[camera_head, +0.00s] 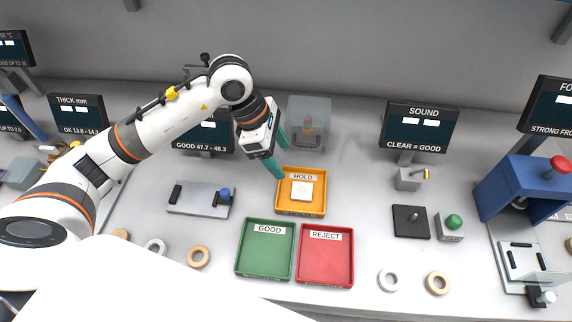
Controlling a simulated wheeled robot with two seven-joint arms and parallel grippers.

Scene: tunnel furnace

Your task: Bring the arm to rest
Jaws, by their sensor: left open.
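My left arm (150,125) comes in from the left and reaches over the middle of the bench. My left gripper (280,160) is open, with its teal fingers apart, just above and left of the orange HOLD tray (319,207). Nothing shows between the fingers. A white square tile (302,190) lies in the HOLD tray, apart from the fingers. My right gripper is not in view.
A green GOOD tray (264,262) and a red REJECT tray (326,268) stand in front, both empty. A clear box (310,112) is behind the gripper. A grey fixture (185,198), rings (199,257), a black pad (411,222) and a blue press (500,185) stand around.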

